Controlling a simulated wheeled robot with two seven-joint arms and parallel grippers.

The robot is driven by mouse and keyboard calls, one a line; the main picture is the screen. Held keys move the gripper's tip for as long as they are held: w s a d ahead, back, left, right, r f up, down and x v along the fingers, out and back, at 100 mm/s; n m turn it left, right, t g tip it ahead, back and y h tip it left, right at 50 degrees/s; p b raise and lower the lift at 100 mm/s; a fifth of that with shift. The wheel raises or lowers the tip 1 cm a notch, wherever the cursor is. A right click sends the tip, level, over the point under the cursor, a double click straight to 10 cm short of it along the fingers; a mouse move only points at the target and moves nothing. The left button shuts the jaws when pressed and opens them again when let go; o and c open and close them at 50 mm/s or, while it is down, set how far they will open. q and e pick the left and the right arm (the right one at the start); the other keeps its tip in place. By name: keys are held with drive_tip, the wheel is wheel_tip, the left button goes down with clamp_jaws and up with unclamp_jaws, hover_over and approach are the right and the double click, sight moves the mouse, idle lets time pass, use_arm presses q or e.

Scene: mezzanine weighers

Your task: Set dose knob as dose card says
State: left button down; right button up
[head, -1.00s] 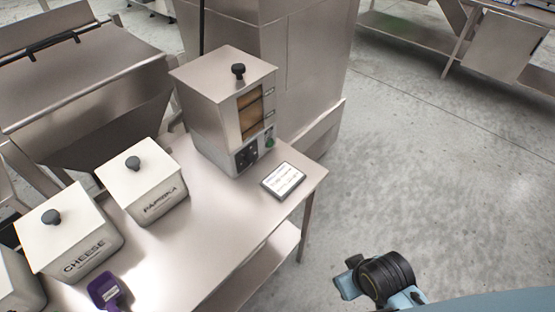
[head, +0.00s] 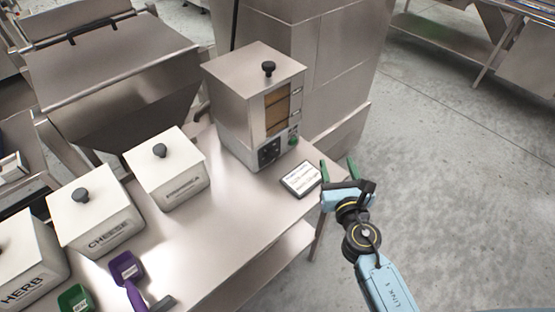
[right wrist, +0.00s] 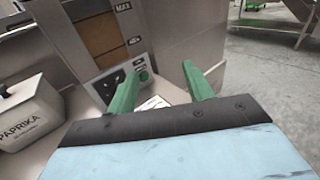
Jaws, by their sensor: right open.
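The steel dosing machine (head: 245,95) stands at the back end of the table, with a black dial panel (head: 269,152) low on its front and a green button (head: 293,140) beside it. The dose knob appears to be on that dark panel, which also shows in the right wrist view (right wrist: 110,81); its setting is too small to read. The dose card (head: 301,180) lies on the table in front of the machine; its writing is not legible. My right gripper (head: 338,167), with green fingers, is open and empty, just right of the card at the table's edge. My left gripper is not in view.
White lidded bins marked paprika (right wrist: 24,120), cheese (head: 95,215) and herb (head: 28,262) line the table's left side. Purple (head: 127,268) and green (head: 74,298) scoops lie in front. The table between scoops and card is clear; open floor lies right.

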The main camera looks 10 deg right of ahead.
sight(275, 158)
drive_tip(key=a+f+n+g+y, duration=0.1)
drive_tip(key=a+f+n+y, duration=0.1)
drive_tip(key=n, duration=0.2)
drive_tip(key=a+f+n+g+y, duration=0.1)
drive_tip(key=a+f+n+y, duration=0.1)
drive_tip(key=n, duration=0.3)
drive_tip(key=w+a+f+n+g+y, duration=0.1)
drive_tip(key=a+f+n+y, duration=0.1)
drive_tip(key=a+f+n, duration=0.1)
drive_tip(key=shift+a+n+g, duration=0.3)
drive_tip(key=shift+a+n, duration=0.45)
drive_tip(key=shift+n, duration=0.25)
drive_tip(key=shift+w+a+f, duration=0.15)
drive_tip(key=shift+f, duration=0.05)
drive_tip(key=b+x, duration=0.5)
drive_tip(key=x, duration=0.7)
drive_tip(key=shift+w+a+f, duration=0.15)
drive_tip(key=shift+w, duration=0.2)
